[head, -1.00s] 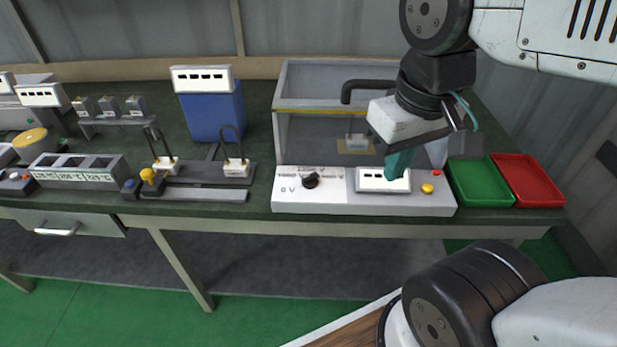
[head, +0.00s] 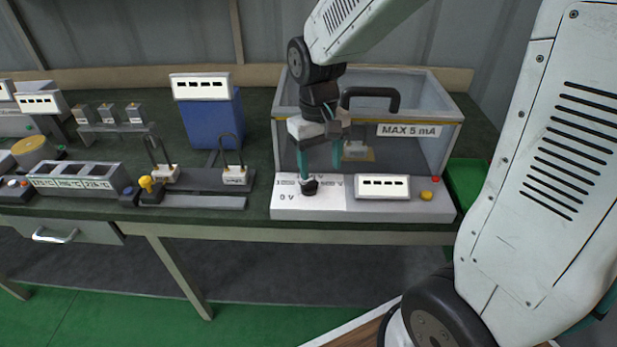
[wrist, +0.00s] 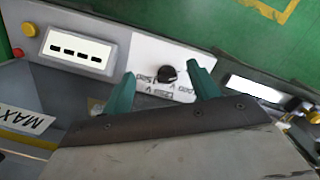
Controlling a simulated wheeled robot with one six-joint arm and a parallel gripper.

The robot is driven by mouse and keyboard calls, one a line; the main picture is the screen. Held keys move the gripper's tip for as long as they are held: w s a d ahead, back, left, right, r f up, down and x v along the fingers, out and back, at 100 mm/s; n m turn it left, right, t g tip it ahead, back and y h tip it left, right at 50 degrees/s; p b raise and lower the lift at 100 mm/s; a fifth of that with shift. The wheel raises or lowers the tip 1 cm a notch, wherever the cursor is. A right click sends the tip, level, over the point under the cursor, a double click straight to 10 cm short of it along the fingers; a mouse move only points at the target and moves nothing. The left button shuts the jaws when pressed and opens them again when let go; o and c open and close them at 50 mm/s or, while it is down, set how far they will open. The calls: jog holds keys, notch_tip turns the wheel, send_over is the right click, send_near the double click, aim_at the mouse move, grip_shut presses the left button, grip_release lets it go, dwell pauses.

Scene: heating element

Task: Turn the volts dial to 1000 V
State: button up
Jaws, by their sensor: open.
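The volts dial (head: 310,188) is a small black knob on the white label at the left of the grey console (head: 400,210). "0 V" is printed at the label's front left; the other markings are partly hidden or too small to read. My gripper (head: 320,175) is open and empty, pointing down over the dial, with one teal finger overlapping its top in the head view. In the wrist view the dial (wrist: 167,74) shows between the spread fingertips (wrist: 163,72). I cannot tell whether they touch it or how high they are. The dial's pointer direction is unclear.
A display with dashes (head: 382,187), a yellow button (head: 426,196) and a red button (head: 436,179) sit right of the dial. A clear box (head: 425,150) marked "MAX 5 mA", with a black handle (head: 370,93), stands behind. A slide rail (head: 195,202) lies to the left.

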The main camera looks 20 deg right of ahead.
jog(key=t, duration=0.1)
send_over(309, 182)
jog(key=shift+s+f, duration=0.2)
jog(key=shift+f, duration=0.15)
notch_tip(309, 182, down, 8)
jog(key=shift+w+r, duration=0.1)
jog(key=shift+r, duration=0.05)
jog(key=c, duration=1)
